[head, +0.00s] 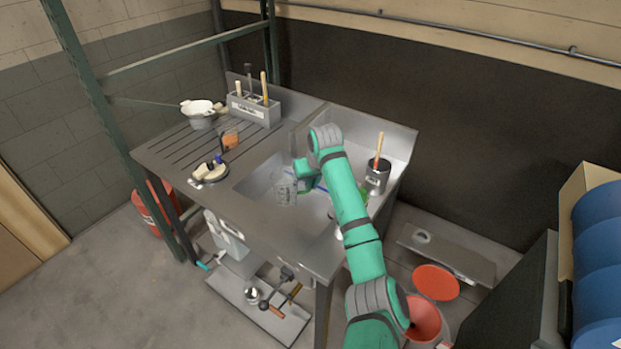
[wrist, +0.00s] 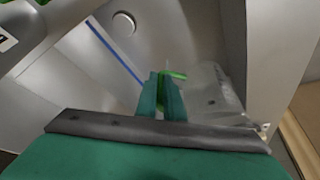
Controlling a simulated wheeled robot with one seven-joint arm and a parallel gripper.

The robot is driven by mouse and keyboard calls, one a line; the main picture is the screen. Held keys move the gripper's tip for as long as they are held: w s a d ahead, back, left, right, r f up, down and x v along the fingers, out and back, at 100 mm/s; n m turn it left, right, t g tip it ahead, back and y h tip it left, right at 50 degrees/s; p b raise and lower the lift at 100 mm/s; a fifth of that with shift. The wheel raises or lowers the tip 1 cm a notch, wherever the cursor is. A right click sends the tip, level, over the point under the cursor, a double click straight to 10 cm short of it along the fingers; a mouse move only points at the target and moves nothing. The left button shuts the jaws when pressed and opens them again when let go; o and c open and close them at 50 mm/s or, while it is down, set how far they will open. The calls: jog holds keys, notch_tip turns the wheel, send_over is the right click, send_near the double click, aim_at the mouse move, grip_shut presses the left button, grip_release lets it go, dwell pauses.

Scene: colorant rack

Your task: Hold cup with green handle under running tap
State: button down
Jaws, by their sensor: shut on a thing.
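A clear cup (head: 285,187) hangs over the sink basin in the head view, on the left side of my gripper (head: 303,180). In the wrist view my gripper (wrist: 161,92) is shut on the cup's green handle (wrist: 176,75). The see-through cup body (wrist: 212,92) shows just right of the fingers. I cannot make out the tap or any running water; my arm covers part of the sink.
The basin (head: 258,183) has a drain hole (wrist: 123,24) and a thin blue strip (wrist: 116,54). A dark pot (head: 377,178) with a wooden-handled tool stands right of my arm. A plate (head: 210,171), an orange-filled cup (head: 229,135) and a tool holder (head: 254,109) stand left and behind.

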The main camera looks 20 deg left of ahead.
jog(key=shift+w+f, duration=0.25)
jog(key=shift+f, duration=0.25)
jog(key=shift+w+f, duration=0.25)
jog(key=shift+f, duration=0.25)
jog(key=shift+w, duration=1.05)
jog(key=shift+w, duration=0.1)
jog(key=shift+w+a, duration=0.15)
jog(key=shift+w, duration=2.5)
